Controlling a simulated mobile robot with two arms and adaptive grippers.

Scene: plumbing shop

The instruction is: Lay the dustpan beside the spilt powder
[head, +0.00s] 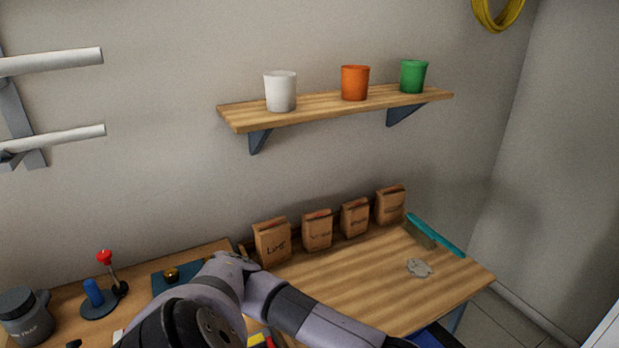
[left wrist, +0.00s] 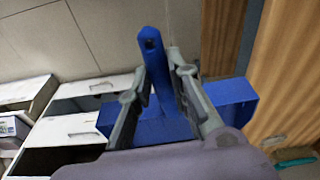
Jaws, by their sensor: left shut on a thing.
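The blue dustpan (left wrist: 232,98) is in my left gripper (left wrist: 159,70). The fingers are shut on its upright handle, and the pan lies across behind them, partly hidden. In the head view a bit of the dustpan (head: 436,337) shows at the bottom edge, beside the bench's front edge; the gripper itself is hardly visible there. The spilt powder (head: 418,267) is a small grey-white patch on the right part of the wooden bench (head: 345,285). My right gripper is in neither view.
A teal brush (head: 440,237) lies behind the powder. Several brown paper bags (head: 273,241) line the bench's back. A shelf (head: 325,104) above holds white, orange and green cups. White open bins (left wrist: 85,95) stand low on the left in the left wrist view. Bench around the powder is mostly bare.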

